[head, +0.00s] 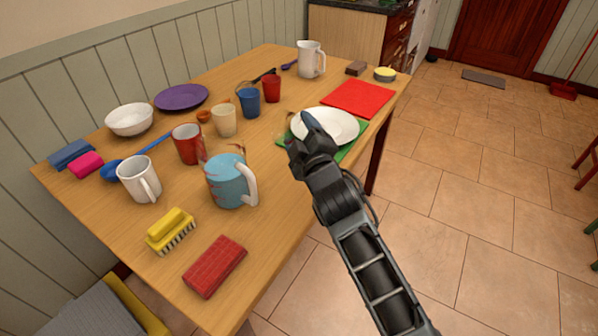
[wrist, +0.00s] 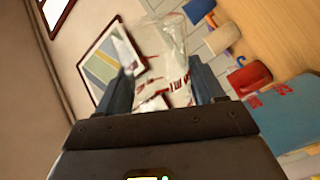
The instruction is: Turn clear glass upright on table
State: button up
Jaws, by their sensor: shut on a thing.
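The clear glass (wrist: 160,55), see-through with red markings, is between the two fingers of my gripper (wrist: 163,88) in the wrist view. The fingers are shut on its sides. It extends away from the palm; I cannot tell which end is its mouth. In the head view my gripper (head: 306,128) is over the near right part of the wooden table (head: 290,215), in front of the white plate. The glass cannot be made out clearly there.
A teal mug (head: 228,182), a white mug (head: 138,179) and a red cup (head: 187,144) stand left of my gripper. A white plate (head: 335,124) lies behind it. A yellow brush (head: 170,231) and red sponge (head: 215,266) lie near the front. Bare wood lies right of the teal mug.

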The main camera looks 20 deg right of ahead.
jog(key=shift+r, duration=0.1)
jog(key=shift+f+m+b, duration=0.3)
jog(key=shift+m+b, duration=0.7)
jog(key=shift+b, duration=0.05)
jog(key=shift+m+b, duration=0.6)
jog(key=shift+m, duration=0.2)
jog(key=shift+m+b, duration=0.4)
jog(key=shift+m, duration=0.3)
jog(key=shift+r+m, duration=0.3)
jog(key=shift+m, duration=0.2)
